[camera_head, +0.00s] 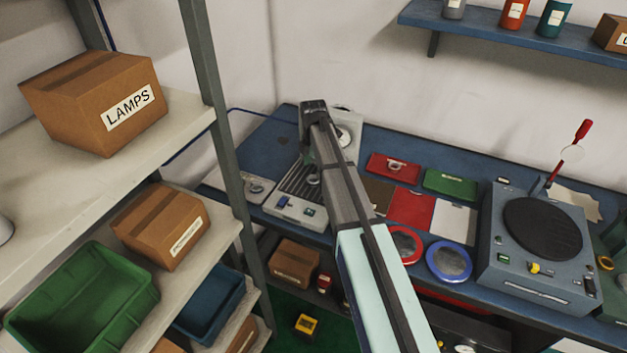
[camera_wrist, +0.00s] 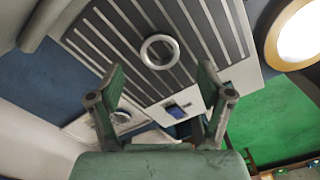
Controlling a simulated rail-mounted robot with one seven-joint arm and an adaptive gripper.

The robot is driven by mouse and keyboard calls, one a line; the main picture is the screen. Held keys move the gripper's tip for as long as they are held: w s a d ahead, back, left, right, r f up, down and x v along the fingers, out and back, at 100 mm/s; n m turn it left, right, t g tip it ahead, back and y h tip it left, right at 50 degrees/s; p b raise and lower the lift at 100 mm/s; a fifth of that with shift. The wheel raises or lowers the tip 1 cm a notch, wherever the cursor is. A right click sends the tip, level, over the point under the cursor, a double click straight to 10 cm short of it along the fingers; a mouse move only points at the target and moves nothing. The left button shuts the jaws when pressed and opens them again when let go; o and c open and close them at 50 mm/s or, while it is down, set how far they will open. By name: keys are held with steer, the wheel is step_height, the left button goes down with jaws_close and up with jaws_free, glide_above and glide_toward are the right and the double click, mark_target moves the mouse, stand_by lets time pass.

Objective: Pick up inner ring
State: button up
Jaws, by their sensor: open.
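A bare steel ring (camera_wrist: 160,52) lies flat on the ribbed grey plate of a bench unit (camera_wrist: 232,30) in the wrist view. In the head view the ring (camera_head: 313,179) shows small on the same unit (camera_head: 285,205), beside my arm. My gripper (camera_wrist: 161,80) is open and empty. Its two green fingers point toward the plate, one to either side below the ring in the picture, and do not touch it. The gap to the plate is hard to judge. In the head view my arm hides most of the gripper.
A second ring (camera_head: 256,187) sits on a light plate at the left. A red tray (camera_head: 380,162) holds another ring-like part, beside a green tray (camera_head: 450,182). A grey machine with a black disc (camera_head: 541,229) stands right. Shelving (camera_head: 228,150) borders the bench's left side.

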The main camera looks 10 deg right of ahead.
mark_target(313, 182)
step_height(313, 182, down, 4)
steer(key=shift+f+p, duration=0.1)
steer(key=shift+p, duration=0.4)
steer(key=shift+c, duration=0.4)
steer(key=c, duration=1.3)
